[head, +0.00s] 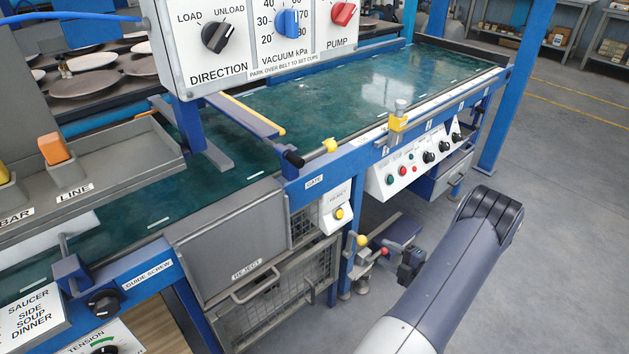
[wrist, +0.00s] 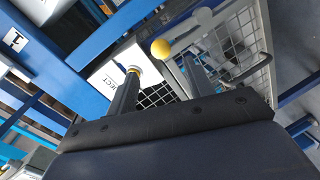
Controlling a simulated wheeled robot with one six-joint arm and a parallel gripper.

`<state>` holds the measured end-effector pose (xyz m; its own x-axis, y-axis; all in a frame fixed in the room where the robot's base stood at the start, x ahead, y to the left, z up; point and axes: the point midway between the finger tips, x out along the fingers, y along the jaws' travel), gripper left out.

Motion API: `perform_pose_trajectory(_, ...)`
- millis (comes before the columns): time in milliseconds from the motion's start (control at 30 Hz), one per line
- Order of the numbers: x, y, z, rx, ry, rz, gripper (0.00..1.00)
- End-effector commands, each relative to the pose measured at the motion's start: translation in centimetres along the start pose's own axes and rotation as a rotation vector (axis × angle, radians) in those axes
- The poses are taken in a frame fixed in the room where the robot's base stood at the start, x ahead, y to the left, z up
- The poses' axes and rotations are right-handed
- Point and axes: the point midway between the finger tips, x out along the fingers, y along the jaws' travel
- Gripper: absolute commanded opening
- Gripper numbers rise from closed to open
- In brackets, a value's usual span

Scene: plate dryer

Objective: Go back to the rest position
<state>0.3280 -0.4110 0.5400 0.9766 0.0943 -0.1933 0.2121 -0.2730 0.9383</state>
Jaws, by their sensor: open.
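My gripper (wrist: 160,64) shows in the wrist view with its two dark fingers spread apart and nothing held between them. Its left fingertip overlaps the white reject box (wrist: 108,72) in the picture; I cannot tell whether they touch. A yellow ball knob (wrist: 160,48) appears just beyond the gap between the fingertips. In the head view my arm (head: 440,275) reaches up from the bottom right, beside the front of the machine. I cannot make out the fingers clearly there.
The reject box (head: 336,205) is on the machine's front, above the wire reject basket (head: 275,300). A control panel (head: 415,165) stands further right. A hanging panel (head: 250,40) is above the green belt (head: 340,85). The grey floor (head: 565,190) at right is clear.

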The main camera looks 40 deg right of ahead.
Motion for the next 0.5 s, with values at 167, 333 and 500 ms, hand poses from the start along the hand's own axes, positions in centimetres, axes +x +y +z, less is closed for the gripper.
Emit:
perform_pose_trajectory(167, 2.8, -0.2, -0.1, -0.001, 0.006, -0.003, 0.5)
perform_pose_trajectory(333, 6.1, -0.2, -0.2, -0.001, 0.006, -0.003, 0.5)
perform_pose_trajectory(500, 8.8, -0.2, -0.1, -0.001, 0.005, -0.002, 0.5)
